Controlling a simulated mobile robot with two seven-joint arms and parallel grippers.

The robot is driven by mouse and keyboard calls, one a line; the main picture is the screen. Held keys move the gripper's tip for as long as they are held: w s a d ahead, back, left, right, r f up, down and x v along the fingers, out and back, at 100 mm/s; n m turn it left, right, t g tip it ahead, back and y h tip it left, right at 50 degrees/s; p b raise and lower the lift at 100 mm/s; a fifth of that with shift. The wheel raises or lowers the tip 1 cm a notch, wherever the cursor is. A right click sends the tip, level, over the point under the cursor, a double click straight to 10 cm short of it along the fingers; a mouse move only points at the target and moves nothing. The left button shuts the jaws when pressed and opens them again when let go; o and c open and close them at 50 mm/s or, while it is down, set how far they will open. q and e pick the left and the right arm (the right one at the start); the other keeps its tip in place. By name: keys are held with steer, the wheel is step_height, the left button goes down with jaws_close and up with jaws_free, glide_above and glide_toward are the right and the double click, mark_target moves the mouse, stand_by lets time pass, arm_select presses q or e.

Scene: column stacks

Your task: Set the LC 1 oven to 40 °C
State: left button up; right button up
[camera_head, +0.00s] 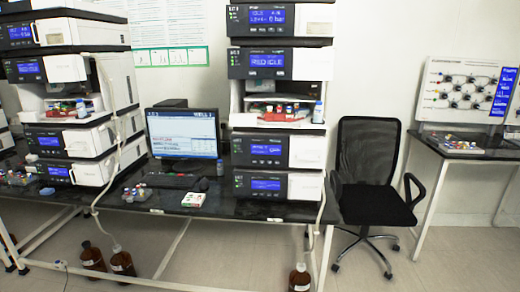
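Two tall instrument column stacks show in the head view. The middle stack (314,58) stands on the dark bench, and the left stack (116,75) stands at the left. Each has several modules with blue lit displays. Lower modules with displays (266,150) and (265,184) sit below an open bay of vials. The small text is too blurred to tell which module is the LC 1 oven or its temperature. Neither of my grippers is in view.
A lit monitor (183,133) and keyboard (172,181) sit between the stacks. A black office chair (375,205) stands right of the bench. A second table (490,153) is at the right. Brown bottles (122,262) stand on the floor below.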

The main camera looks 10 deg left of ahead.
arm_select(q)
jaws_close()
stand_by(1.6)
